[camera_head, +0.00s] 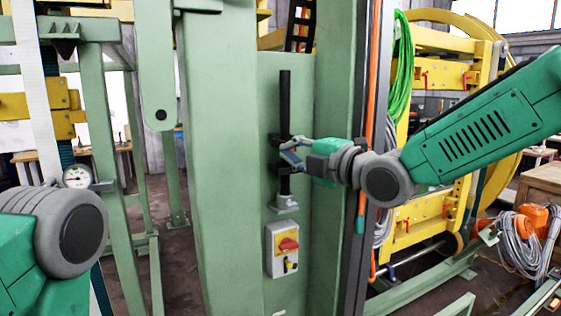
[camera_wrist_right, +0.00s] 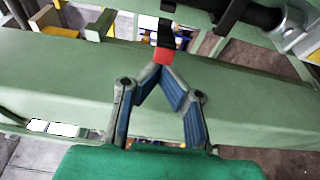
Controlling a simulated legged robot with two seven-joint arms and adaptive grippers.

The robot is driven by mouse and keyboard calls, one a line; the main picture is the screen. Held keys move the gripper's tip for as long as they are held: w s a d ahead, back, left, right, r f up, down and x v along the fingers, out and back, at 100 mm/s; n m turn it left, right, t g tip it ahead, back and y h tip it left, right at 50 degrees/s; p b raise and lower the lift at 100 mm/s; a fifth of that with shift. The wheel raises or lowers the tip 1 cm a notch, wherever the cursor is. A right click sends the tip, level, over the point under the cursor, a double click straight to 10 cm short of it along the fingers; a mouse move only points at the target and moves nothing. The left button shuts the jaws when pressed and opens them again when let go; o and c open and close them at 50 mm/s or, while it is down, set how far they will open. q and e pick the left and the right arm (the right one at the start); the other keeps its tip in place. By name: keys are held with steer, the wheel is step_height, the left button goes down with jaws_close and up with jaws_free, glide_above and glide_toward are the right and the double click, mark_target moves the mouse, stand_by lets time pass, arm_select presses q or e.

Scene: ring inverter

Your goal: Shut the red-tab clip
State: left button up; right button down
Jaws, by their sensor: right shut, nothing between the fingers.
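The clip's red tab (camera_wrist_right: 163,56) shows in the right wrist view, at the end of a dark strip (camera_wrist_right: 166,32). The tips of my right gripper (camera_wrist_right: 160,72) come together just below the tab. They are at or very near it; I cannot tell whether they touch. The fingers are shut with nothing between them. In the head view my right gripper (camera_head: 284,150) is beside the black upright bar (camera_head: 285,100) on the green column. The tab cannot be made out there. My left arm enters at the lower left, but its gripper is out of view.
A grey box with a red and yellow switch (camera_head: 283,247) is on the column below the bar. Green hoses (camera_head: 402,60) and an orange cable hang to the right. A round gauge (camera_head: 76,178) is near my left arm.

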steer(key=shift+w+d+f+b, duration=0.1)
steer(key=shift+w+d+b, duration=0.1)
steer(key=shift+d, duration=0.35)
steer(key=shift+w+d+b, duration=0.1)
steer(key=shift+d+b, duration=0.1)
steer(key=shift+d, duration=0.35)
steer(key=shift+w+d, duration=0.15)
steer(key=shift+w, duration=0.1)
steer(key=w+d, duration=0.1)
steer(key=w, duration=0.1)
steer(key=w+d+b, duration=0.1)
steer(key=w+d, duration=0.1)
steer(key=shift+w, duration=0.2)
steer(key=shift+w+d, duration=0.1)
